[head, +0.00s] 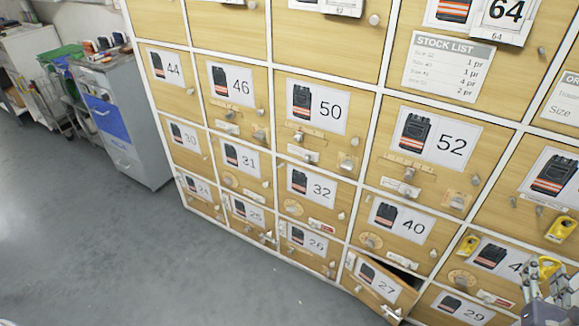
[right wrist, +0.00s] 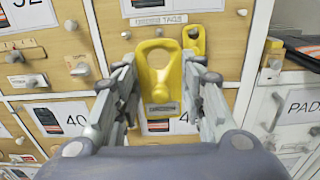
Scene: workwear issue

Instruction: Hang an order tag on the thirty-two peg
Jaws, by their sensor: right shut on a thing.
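The door numbered 32 (head: 305,187) is in the middle of the head view. It has a round wooden plate (head: 292,207) at lower left and a metal knob at lower right; the peg itself is too small to make out clearly. My right gripper (right wrist: 158,108) is shut on a yellow order tag (right wrist: 158,75) with a large hole at its top. The held tag also shows in the head view (head: 549,267) at the lower right, well right of door 32. The tag is upright between the fingers, in front of the doors. My left gripper is out of view.
Another yellow tag (right wrist: 194,38) hangs behind the held one, near an order tags label (right wrist: 160,19). Door 27 (head: 378,285) stands ajar at the bottom. Knobs and pegs stick out from several doors. Grey floor (head: 110,250) is clear at left.

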